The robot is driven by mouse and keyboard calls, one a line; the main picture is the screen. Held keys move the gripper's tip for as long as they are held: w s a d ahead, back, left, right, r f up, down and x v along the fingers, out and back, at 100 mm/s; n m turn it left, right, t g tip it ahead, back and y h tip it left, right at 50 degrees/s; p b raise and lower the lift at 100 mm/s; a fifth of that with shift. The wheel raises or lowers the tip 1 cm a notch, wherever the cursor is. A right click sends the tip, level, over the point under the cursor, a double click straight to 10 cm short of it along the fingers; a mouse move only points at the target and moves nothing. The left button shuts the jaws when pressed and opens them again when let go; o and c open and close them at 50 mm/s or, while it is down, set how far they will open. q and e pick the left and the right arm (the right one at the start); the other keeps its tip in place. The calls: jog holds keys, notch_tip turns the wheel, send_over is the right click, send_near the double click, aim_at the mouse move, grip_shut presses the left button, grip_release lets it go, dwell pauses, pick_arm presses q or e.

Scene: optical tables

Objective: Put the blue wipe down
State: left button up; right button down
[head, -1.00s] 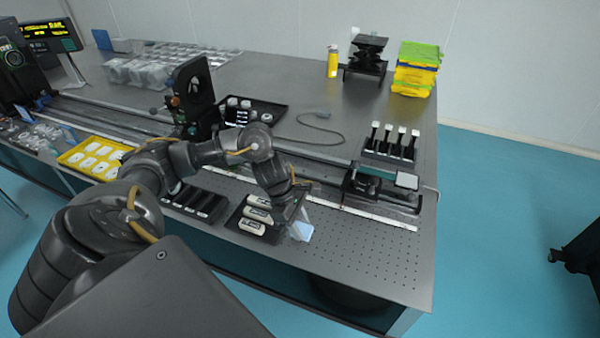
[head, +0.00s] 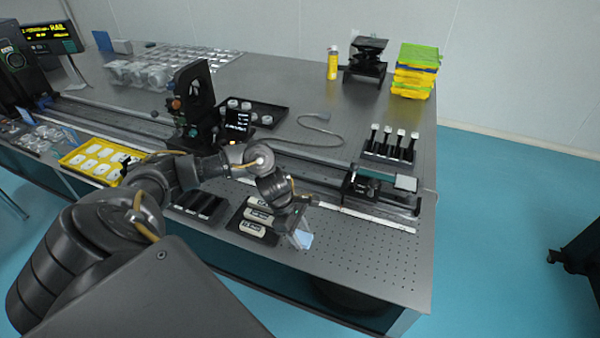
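The blue wipe (head: 304,240) is a small pale blue patch at the tips of my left gripper (head: 297,236), over the perforated front strip of the optical table. My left gripper points down, just right of the black tray with white-labelled pieces. It appears shut on the wipe; its fingers hide part of the wipe. I cannot tell whether the wipe touches the table. A dark part at the right edge looks like my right gripper (head: 558,257), away from the table; its fingers are not clear.
The black tray (head: 236,226) of labelled pieces is close left of the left gripper. A rail (head: 330,170) runs behind it, with a carriage (head: 380,188) at right. Black posts (head: 390,145) stand behind the carriage. The perforated strip (head: 370,255) to the right is clear.

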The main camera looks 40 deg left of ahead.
pick_arm(q)
jog(key=shift+o, duration=1.3)
jog(key=shift+r, duration=0.15)
jog(key=shift+a+r, duration=0.1)
jog(key=shift+r, duration=0.1)
jog(key=b+v, duration=0.1)
jog(key=v, duration=1)
jog(key=shift+r, duration=0.35)
jog(key=shift+s, duration=0.1)
